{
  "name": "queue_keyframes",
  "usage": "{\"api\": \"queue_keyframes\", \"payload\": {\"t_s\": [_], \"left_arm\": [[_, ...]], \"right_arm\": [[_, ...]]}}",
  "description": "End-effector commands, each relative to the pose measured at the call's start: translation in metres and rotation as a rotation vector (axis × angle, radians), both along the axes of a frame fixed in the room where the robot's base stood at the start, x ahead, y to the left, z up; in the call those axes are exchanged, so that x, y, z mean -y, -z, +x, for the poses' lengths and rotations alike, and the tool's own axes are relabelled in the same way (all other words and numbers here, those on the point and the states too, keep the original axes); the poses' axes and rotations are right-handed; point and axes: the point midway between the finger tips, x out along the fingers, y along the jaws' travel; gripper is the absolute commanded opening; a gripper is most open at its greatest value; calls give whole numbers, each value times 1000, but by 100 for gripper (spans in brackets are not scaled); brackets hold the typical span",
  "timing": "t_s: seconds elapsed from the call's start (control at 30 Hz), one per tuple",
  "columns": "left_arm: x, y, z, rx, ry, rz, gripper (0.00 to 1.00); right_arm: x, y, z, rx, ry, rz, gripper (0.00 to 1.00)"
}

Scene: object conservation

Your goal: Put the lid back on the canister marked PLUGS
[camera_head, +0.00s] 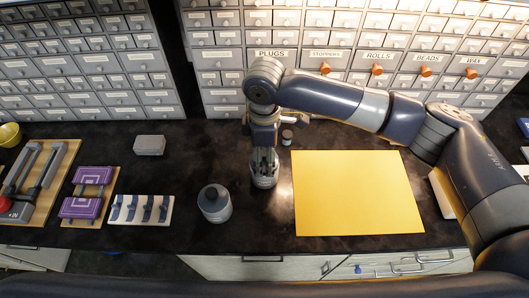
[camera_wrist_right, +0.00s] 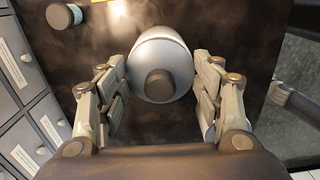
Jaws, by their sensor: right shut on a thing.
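A grey cylindrical canister (camera_head: 264,183) stands under my right gripper (camera_head: 264,168), at the middle of the dark counter. In the right wrist view, the canister (camera_wrist_right: 158,52) shows a round top with a dark knob, and my right gripper (camera_wrist_right: 161,92) has a finger against each side of it. I cannot tell whether the knob's lid is separate from the body. No PLUGS marking is readable on either canister. My left gripper is out of view.
A small dark jar (camera_head: 287,137) stands behind and right of my right gripper. A yellow mat (camera_head: 352,193) lies to the right. Labelled drawers (camera_head: 345,62), one reading PLUGS, line the back.

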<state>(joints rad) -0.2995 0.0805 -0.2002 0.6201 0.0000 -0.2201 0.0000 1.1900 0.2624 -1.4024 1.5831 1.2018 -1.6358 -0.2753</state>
Motion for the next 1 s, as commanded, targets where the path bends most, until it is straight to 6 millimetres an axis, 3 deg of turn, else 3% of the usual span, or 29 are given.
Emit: {"api": "queue_keyframes", "payload": {"t_s": [1.0], "left_arm": [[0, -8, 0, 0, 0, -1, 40]], "right_arm": [[0, 3, 0, 0, -1, 1, 35]]}}
